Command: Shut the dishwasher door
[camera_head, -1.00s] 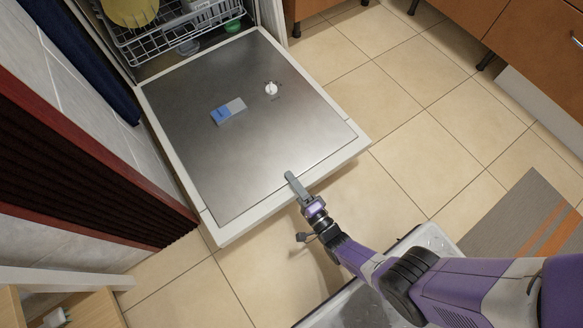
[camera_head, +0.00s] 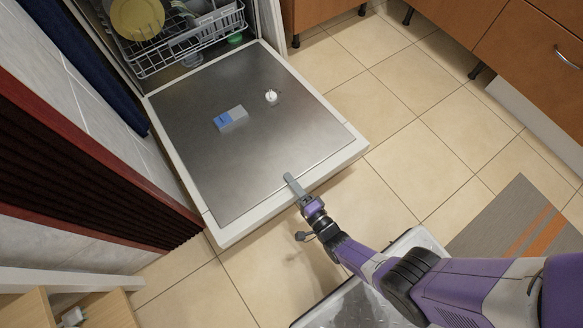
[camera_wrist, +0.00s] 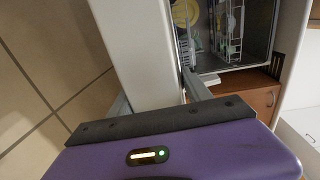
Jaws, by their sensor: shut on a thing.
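The dishwasher door (camera_head: 255,150) is swung down and open, its metal inner face up, with a white rim. It also shows edge-on in the wrist view (camera_wrist: 140,50). My gripper (camera_head: 293,186) is at the middle of the door's outer edge, shut on that edge. In the wrist view one finger (camera_wrist: 190,85) lies on each side of the white edge. The dishwasher's open front, with a wire rack (camera_head: 180,45) of dishes, is at the top left of the head view.
A dark red ribbed panel (camera_head: 70,170) stands close along the door's left side. Orange-brown cabinets (camera_head: 530,45) are at the top right. A striped mat (camera_head: 515,225) lies at right. Tiled floor (camera_head: 400,130) is open right of the door.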

